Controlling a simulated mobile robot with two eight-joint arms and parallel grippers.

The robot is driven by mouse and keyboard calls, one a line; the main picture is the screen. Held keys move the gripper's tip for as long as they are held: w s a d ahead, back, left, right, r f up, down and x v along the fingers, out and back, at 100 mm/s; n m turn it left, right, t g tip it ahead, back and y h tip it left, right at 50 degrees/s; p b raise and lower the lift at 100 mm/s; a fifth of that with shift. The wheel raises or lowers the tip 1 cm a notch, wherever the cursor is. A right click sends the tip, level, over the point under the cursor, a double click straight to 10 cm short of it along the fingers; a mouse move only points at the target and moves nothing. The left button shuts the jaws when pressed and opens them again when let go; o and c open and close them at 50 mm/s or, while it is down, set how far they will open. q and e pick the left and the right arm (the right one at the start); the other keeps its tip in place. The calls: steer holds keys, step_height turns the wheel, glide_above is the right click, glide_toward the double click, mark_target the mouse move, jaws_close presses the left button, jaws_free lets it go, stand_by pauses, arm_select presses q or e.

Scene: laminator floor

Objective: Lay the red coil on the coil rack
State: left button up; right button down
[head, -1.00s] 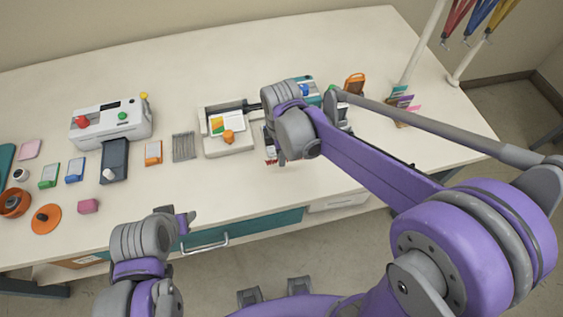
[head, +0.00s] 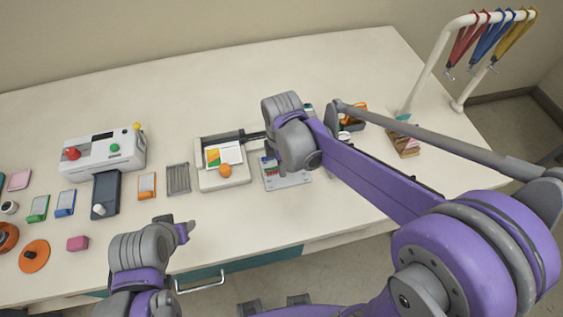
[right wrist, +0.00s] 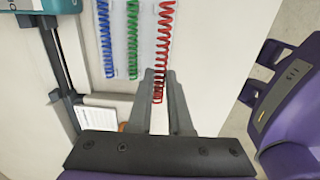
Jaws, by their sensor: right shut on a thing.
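The red coil (right wrist: 164,40) is in the right wrist view, its near end between the fingertips of my right gripper (right wrist: 159,80), which is shut on it. The coil rack (right wrist: 116,72) is a pale plate, with a blue coil (right wrist: 105,40) and a green coil (right wrist: 132,40) lying side by side. The red coil is over the rack's right side, roughly parallel to them; I cannot tell whether it touches. In the head view the rack (head: 292,182) is partly hidden by my right wrist. My left gripper (head: 185,230) is near the table's front edge, its jaw opening unclear.
A white device with a card (head: 222,178) stands just left of the rack. A grey slotted tray (head: 178,179) and a white machine (head: 103,153) are farther left. A hook stand (head: 425,75) with hanging lanyards is at the right. The table's back is clear.

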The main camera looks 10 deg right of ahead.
mark_target(282, 181)
step_height(282, 181, down, 2)
steer(key=shift+w+f+b, duration=0.15)
steer(key=shift+f+b, duration=0.05)
steer(key=shift+b, duration=0.3)
arm_select(q)
steer(key=shift+s+f+b, duration=0.25)
steer(key=shift+f+b, duration=0.1)
steer(key=shift+f, duration=0.4)
steer(key=shift+s+f+b, duration=0.2)
steer(key=shift+f+b, duration=0.15)
steer(key=shift+f, duration=0.4)
steer(key=shift+s+f+b, duration=0.25)
steer(key=shift+f+b, duration=0.1)
steer(key=shift+f, duration=0.4)
arm_select(e)
steer(key=shift+f, duration=1.75)
steer(key=c, duration=0.8)
jaws_free()
steer(key=shift+o, duration=0.2)
arm_select(q)
steer(key=shift+w+r+p, duration=0.2)
steer(key=shift+r+p, duration=0.25)
steer(key=shift+r, duration=0.15)
arm_select(e)
step_height(282, 181, up, 11)
steer(key=shift+f, duration=0.1)
